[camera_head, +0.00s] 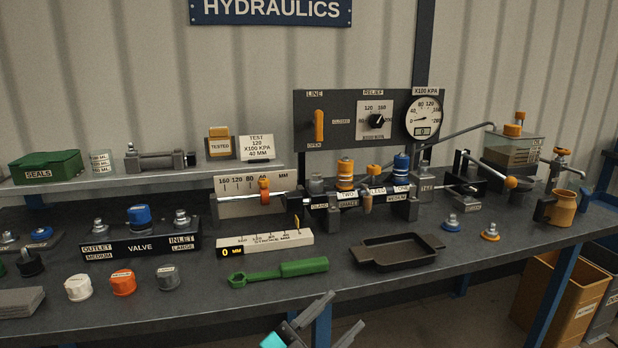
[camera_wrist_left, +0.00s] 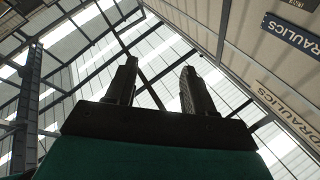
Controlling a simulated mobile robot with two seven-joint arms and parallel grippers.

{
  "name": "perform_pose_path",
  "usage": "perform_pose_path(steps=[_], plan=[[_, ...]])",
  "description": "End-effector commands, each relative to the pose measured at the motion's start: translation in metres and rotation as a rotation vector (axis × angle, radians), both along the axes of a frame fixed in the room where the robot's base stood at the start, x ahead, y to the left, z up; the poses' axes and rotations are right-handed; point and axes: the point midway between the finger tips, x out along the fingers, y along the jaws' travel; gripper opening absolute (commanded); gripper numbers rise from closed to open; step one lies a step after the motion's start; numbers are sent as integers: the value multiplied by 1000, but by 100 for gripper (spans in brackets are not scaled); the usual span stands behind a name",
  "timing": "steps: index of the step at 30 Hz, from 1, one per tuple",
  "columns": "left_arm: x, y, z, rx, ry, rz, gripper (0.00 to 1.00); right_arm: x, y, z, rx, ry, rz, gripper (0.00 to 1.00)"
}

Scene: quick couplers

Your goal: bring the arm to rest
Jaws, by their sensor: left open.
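My left gripper (camera_head: 331,321) shows at the bottom edge of the head view, in front of the bench's front edge and below the bench top. Its two grey fingers are spread apart with nothing between them. In the left wrist view the same gripper (camera_wrist_left: 158,88) points up toward the roof beams, its fingers apart and empty. It touches nothing on the bench. My right gripper is in neither view.
The dark bench (camera_head: 400,290) carries a green wrench (camera_head: 278,272), a black tray (camera_head: 397,252), a valve block (camera_head: 141,243), several caps and a gauge panel (camera_head: 350,130). A cardboard bin (camera_head: 560,300) stands at the lower right. Floor in front of the bench looks clear.

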Motion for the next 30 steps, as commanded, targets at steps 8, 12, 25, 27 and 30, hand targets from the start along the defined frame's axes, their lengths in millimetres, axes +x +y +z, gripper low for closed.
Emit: perform_pose_path(steps=[8,12,25,27,30], plan=[[-31,105,-119,-19,514,395,53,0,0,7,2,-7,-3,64],[-77,157,-177,23,764,545,53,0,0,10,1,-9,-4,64],[-160,215,-239,110,1079,690,53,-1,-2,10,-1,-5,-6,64],[-160,215,-239,110,1078,689,53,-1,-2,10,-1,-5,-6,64],[-160,215,-239,110,1077,689,53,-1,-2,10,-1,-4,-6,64]])
